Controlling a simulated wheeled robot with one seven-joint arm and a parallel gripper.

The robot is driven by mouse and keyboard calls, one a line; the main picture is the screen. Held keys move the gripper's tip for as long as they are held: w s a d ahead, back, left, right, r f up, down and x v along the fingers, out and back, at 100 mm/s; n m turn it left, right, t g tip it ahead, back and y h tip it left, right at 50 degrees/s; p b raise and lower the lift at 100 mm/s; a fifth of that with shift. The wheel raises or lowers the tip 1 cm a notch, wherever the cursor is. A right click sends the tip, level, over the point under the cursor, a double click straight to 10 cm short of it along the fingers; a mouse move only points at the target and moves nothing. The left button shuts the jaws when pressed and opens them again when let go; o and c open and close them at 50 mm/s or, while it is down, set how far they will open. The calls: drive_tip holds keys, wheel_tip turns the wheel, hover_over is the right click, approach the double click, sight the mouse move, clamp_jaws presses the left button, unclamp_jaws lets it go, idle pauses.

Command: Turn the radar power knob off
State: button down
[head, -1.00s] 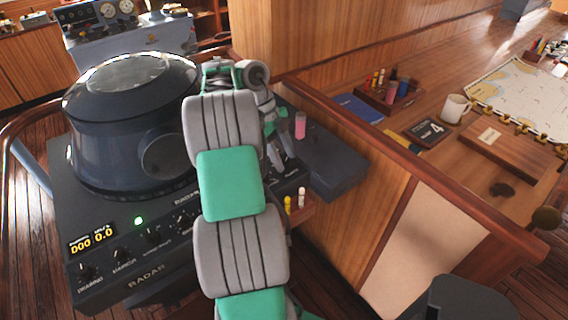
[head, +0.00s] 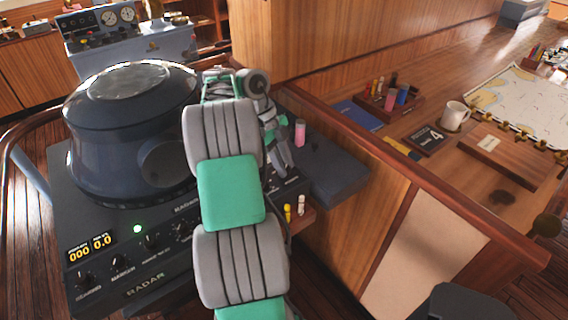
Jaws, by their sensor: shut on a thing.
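The radar console (head: 130,135) stands at the left with a dark round hood and a sloping front panel. Its green light (head: 138,229) is lit, and its yellow display (head: 90,247) reads 000 and 0.0. Several small knobs, such as the one under the green light (head: 150,242), line the panel. My gripper (head: 287,168) points down at the right end of the panel, partly behind my arm. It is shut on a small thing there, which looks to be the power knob. The fingers and my arm hide the knob, so its setting cannot be seen.
A dark shelf (head: 335,172) with a pink cylinder (head: 299,132) is right of my gripper. Yellow and white markers (head: 288,212) stand below it. A wooden partition (head: 400,185) bounds the right, with a chart table holding a mug (head: 453,116) beyond.

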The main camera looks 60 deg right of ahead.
drive_tip(key=shift+f+n+b, duration=0.1)
drive_tip(key=shift+n+b, duration=0.35)
drive_tip(key=shift+n, duration=0.05)
drive_tip(key=n+h+b, duration=0.1)
drive_tip(key=n+b, duration=0.1)
drive_tip(key=shift+a+f+n, duration=0.1)
drive_tip(key=shift+n, duration=0.3)
drive_tip(key=n+h+b, duration=0.1)
drive_tip(key=n+b, duration=0.1)
drive_tip(key=n+t+h+b, duration=0.1)
drive_tip(key=n+b, duration=0.1)
drive_tip(key=n, duration=0.1)
drive_tip(key=shift+s+a+b, duration=0.15)
drive_tip(key=shift+b, duration=0.15)
drive_tip(key=n+t+b, duration=0.1)
drive_tip(key=n+b, duration=0.1)
drive_tip(key=n, duration=0.1)
drive_tip(key=n+h+b, duration=0.1)
drive_tip(key=n+b, duration=0.1)
drive_tip(key=shift+s+n+t+h, duration=0.1)
drive_tip(key=shift+n+t+h, duration=0.2)
drive_tip(key=shift+n+t, duration=0.1)
drive_tip(key=shift+s+a+n+t+b, duration=0.1)
drive_tip(key=shift+n+t+b, duration=0.6)
drive_tip(key=shift+n+b, duration=0.65)
drive_tip(key=shift+n, duration=0.45)
drive_tip(key=c, duration=1.2)
unclamp_jaws()
drive_tip(key=shift+r, duration=0.2)
drive_tip(key=shift+o, duration=0.2)
